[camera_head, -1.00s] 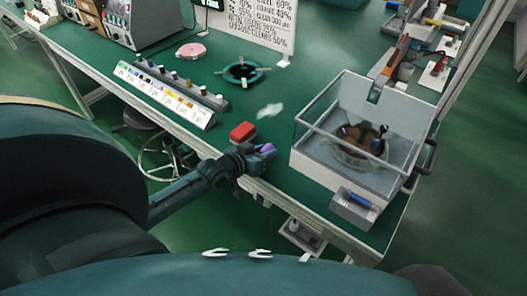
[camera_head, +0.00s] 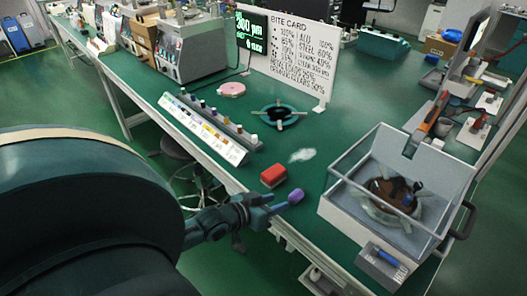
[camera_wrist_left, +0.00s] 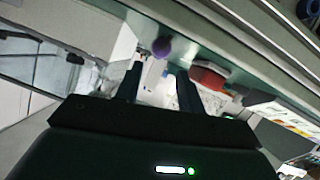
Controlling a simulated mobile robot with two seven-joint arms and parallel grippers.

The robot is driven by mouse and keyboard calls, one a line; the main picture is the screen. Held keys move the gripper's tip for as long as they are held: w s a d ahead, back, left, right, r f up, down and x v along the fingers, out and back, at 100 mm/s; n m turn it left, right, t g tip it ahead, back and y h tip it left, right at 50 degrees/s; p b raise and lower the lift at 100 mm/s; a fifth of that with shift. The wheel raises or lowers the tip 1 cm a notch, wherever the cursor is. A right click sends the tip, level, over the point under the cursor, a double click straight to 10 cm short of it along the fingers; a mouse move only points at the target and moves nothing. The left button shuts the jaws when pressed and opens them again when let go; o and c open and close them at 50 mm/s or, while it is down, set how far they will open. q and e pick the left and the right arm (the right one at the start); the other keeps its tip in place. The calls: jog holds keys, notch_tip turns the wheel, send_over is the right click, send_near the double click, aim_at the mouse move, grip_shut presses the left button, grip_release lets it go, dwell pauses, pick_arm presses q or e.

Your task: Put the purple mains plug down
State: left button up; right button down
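The purple mains plug (camera_head: 296,196) sits near the front edge of the green bench, right of the red block (camera_head: 273,175). In the left wrist view the plug (camera_wrist_left: 161,47) shows just beyond my fingertips, seemingly on the bench top. My left gripper (camera_head: 280,208) reaches in low over the bench edge, just short of the plug. In the left wrist view its two fingers (camera_wrist_left: 158,70) stand apart with an empty gap between them. My right gripper is not in view.
A row of labelled holders (camera_head: 208,130) lies to the left.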

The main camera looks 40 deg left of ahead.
pick_arm(q)
jog(key=s+d+f+m+g, duration=0.1)
jog(key=s+d+m, duration=0.1)
jog(key=s+d, duration=0.4)
jog(key=s+d+f+m+g+h+p, duration=0.1)
jog(key=s+d, duration=0.5)
jog(key=d, duration=0.5)
jog(key=shift+d+f+m+g, duration=0.2)
jog(key=shift+f+m+g, duration=0.1)
jog(key=shift+m+g, duration=0.1)
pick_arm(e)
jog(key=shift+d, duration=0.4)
